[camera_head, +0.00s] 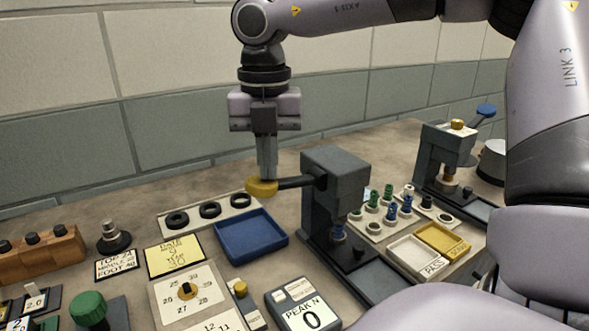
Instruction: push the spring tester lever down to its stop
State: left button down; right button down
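The spring tester (335,195) is a dark grey press right of the picture's middle. Its dark lever (294,183) sticks out to the left, roughly level, and ends in a round yellow knob (259,189). A small blue-grey spring (338,231) stands under the press head. My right gripper (267,172) points straight down at the knob, its fingers together with nothing seen between them. The fingertips overlap the knob's upper edge in the head view; I cannot tell whether they touch it. My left gripper is not in view.
A blue tray (250,238) lies below the lever. A readout (303,305) marked "PEAK N" shows 0. A second press (445,155) with a blue knob stands at the back right. Several green and blue springs stand in a rack (373,226) between the presses. My arm hides the right side.

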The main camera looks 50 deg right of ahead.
aim_at(271, 190)
jog(key=shift+f+b, duration=0.3)
jog(key=shift+f, duration=0.15)
jog(key=shift+f+b, duration=0.35)
jog(key=shift+f, duration=0.25)
dwell(0.5)
jog(key=shift+f+b, duration=0.4)
jog(key=shift+b, duration=0.2)
jog(key=shift+f, duration=0.2)
jog(key=shift+f+b, duration=0.45)
jog(key=shift+b, duration=0.15)
jog(key=shift+s+f, duration=0.1)
jog(key=shift+f, duration=0.1)
jog(key=shift+f+b, duration=0.15)
jog(key=shift+b, duration=0.15)
jog(key=shift+s, duration=0.1)
